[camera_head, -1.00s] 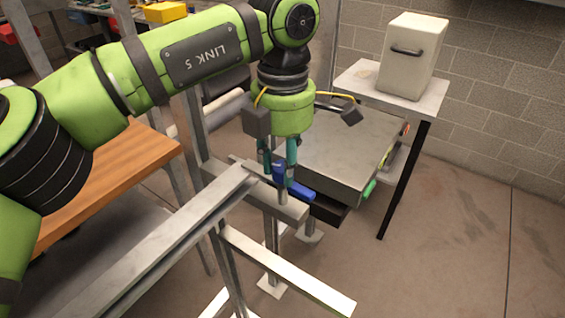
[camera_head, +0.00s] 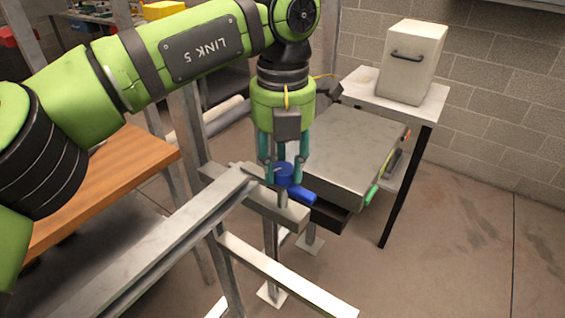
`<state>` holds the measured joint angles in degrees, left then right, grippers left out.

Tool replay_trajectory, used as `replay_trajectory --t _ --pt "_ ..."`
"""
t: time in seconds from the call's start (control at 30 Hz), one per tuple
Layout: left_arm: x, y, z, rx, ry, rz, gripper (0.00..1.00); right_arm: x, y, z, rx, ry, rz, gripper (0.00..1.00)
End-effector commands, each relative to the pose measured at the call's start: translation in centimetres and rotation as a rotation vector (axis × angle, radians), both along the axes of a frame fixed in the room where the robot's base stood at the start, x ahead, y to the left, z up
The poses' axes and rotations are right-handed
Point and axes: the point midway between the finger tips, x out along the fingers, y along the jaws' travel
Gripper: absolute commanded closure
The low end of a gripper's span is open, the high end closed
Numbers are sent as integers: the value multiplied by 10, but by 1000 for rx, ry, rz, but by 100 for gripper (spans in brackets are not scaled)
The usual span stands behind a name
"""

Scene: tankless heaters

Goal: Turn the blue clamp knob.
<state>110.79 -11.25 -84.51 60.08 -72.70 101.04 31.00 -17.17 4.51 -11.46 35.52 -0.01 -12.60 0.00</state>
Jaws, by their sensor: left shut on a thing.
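The blue clamp knob (camera_head: 284,173) sits on top of a grey metal frame (camera_head: 262,209), near the middle of the head view. A blue handle (camera_head: 301,195) sticks out from it to the lower right. My left gripper (camera_head: 284,178) points down from above, with one teal finger on each side of the knob. It is shut on the knob. The exact contact of the fingertips is small and partly hidden. My right gripper is not in view.
A wooden bench (camera_head: 110,180) stands at the left. A grey box-shaped unit (camera_head: 352,140) lies just behind the clamp. A small table (camera_head: 428,108) with a cream case (camera_head: 412,62) stands at the back right. The floor at the right is clear.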

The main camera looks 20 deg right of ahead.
Motion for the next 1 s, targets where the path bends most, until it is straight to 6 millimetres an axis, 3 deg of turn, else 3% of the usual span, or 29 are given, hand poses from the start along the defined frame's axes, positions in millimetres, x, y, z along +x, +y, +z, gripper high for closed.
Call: replay_trajectory --t 0.63,0.67,0.7,0.73,1.0 --pt "-1 0 -1 1 2 49 98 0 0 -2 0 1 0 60" --pt "-1 0 -1 1 2 49 62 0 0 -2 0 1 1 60" --pt "-1 0 -1 1 1 49 45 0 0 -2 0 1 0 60" --pt "-1 0 -1 1 2 49 42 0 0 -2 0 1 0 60" --pt "0 0 0 0 0 50 42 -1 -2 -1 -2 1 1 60"
